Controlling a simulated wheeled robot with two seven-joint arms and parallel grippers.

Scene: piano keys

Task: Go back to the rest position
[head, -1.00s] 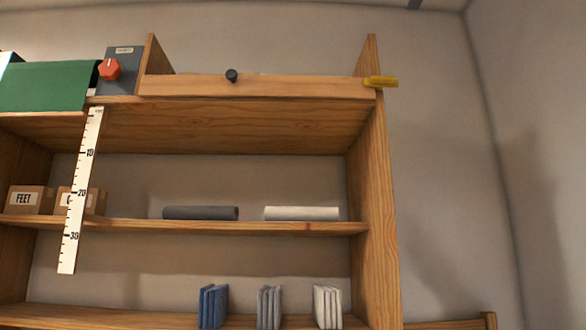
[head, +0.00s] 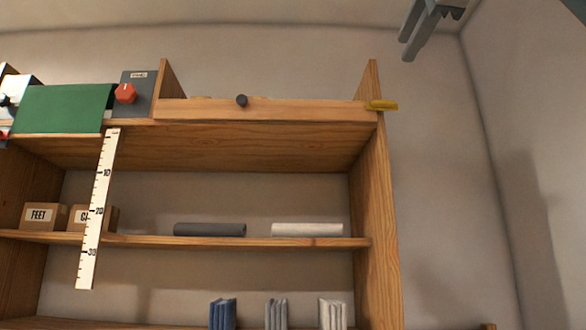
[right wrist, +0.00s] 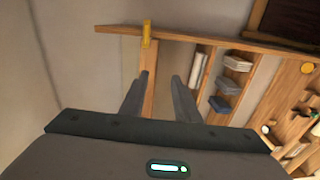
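My right gripper (head: 408,46) hangs in the top right corner of the head view, in front of the bare wall and above and to the right of the shelf unit. In the right wrist view its two fingers (right wrist: 159,84) stand apart with nothing between them, so it is open and empty. My left gripper is in neither view. No piano keys are recognisable in these frames.
A wooden shelf unit (head: 386,200) fills the left and middle. A yellow piece (head: 382,105) sticks out from its upper right corner, also seen in the right wrist view (right wrist: 146,33). A ruler (head: 98,212) hangs at left. The right side is open wall.

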